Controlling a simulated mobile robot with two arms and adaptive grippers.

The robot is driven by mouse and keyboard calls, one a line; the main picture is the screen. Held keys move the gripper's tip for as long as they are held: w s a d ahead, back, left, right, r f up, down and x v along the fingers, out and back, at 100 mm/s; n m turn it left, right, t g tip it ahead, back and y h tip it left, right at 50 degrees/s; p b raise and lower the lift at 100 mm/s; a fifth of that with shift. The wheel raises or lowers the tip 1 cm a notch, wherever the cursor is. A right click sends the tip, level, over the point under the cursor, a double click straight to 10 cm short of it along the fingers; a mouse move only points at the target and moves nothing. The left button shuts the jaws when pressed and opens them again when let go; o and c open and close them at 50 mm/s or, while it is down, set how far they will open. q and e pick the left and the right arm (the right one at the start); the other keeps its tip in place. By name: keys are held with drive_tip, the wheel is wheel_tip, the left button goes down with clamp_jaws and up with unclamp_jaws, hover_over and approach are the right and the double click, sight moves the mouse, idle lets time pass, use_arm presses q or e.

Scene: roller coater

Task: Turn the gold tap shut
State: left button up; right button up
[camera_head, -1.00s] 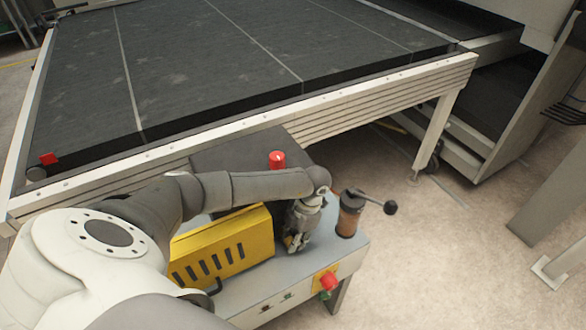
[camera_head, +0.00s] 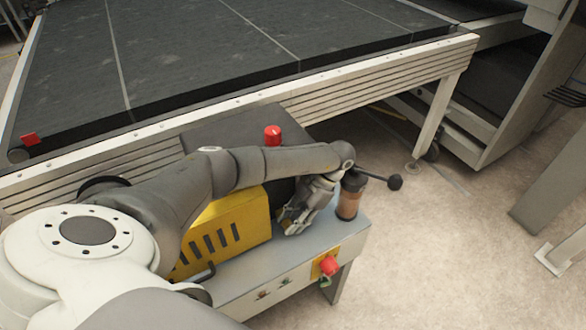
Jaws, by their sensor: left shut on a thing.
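My left gripper (camera_head: 290,228) reaches down beside the right end of a yellow box (camera_head: 225,240), low over the grey bench top (camera_head: 245,262). It is tilted, with its wrist up and to the right of its fingertips. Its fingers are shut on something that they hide. I cannot make out the gold tap; the gripper and arm cover that part of the bench. My right gripper is not in view.
A brown cylinder (camera_head: 348,204) with a black-knobbed crank (camera_head: 394,182) stands close right of the gripper. A red button (camera_head: 329,266) is on the bench front. A red knob (camera_head: 272,134) stands behind my arm.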

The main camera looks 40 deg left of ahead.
use_arm(q)
drive_tip(key=o, duration=1)
wheel_tip(320, 180, up, 10)
idle(0.3)
